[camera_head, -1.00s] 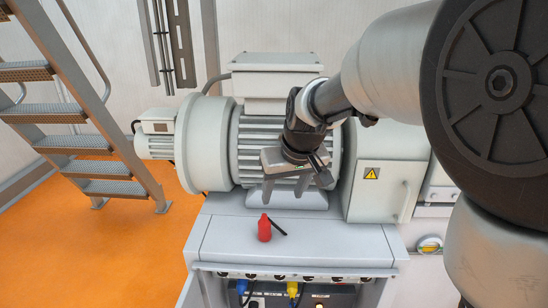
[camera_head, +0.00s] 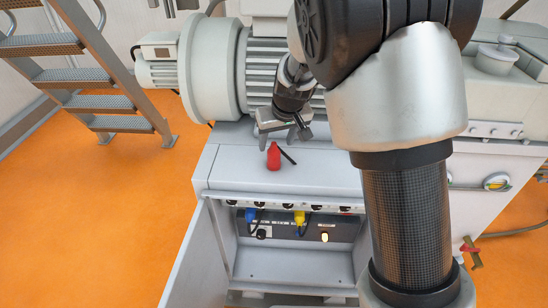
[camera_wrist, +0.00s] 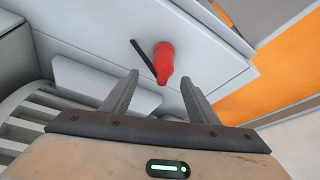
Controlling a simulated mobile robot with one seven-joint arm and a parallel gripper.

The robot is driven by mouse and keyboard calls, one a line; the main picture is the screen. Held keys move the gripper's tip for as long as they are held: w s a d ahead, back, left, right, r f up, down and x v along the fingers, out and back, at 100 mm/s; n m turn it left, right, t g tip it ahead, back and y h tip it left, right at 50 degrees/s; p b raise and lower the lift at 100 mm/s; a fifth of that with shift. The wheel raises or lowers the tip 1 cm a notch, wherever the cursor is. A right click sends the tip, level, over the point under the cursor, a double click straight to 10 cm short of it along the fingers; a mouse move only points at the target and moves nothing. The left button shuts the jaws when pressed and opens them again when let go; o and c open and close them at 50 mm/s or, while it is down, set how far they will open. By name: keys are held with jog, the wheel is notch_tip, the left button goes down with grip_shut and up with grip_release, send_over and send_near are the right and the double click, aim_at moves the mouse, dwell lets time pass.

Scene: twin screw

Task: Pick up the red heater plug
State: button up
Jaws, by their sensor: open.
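The red heater plug (camera_head: 273,156) stands on the grey cabinet top (camera_head: 230,168), with a short black piece (camera_head: 287,155) sticking out beside it. In the wrist view the red plug (camera_wrist: 163,62) shows beyond the fingertips, between their lines, with the black piece (camera_wrist: 143,58) to its left. My gripper (camera_head: 282,142) is open and empty, just above and behind the plug in the head view. Its two fingers (camera_wrist: 158,78) are spread apart in the wrist view. I cannot tell the exact gap between fingertips and plug.
A large grey motor (camera_head: 208,70) stands behind the plug. Below the top is an open compartment with a panel (camera_head: 340,232) holding a blue plug (camera_head: 250,215) and a yellow plug (camera_head: 299,217). Metal stairs (camera_head: 98,102) stand at left. Orange floor (camera_head: 150,200) is free there.

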aim_at(274, 155)
jog(key=x, duration=0.4)
jog(key=shift+s+a+f, duration=0.1)
jog(key=shift+a+f, duration=0.05)
jog(key=shift+f, duration=0.2)
jog(key=shift+c, duration=0.2)
jog(key=c, duration=1)
jog(key=shift+c, duration=0.2)
jog(key=shift+r, duration=0.15)
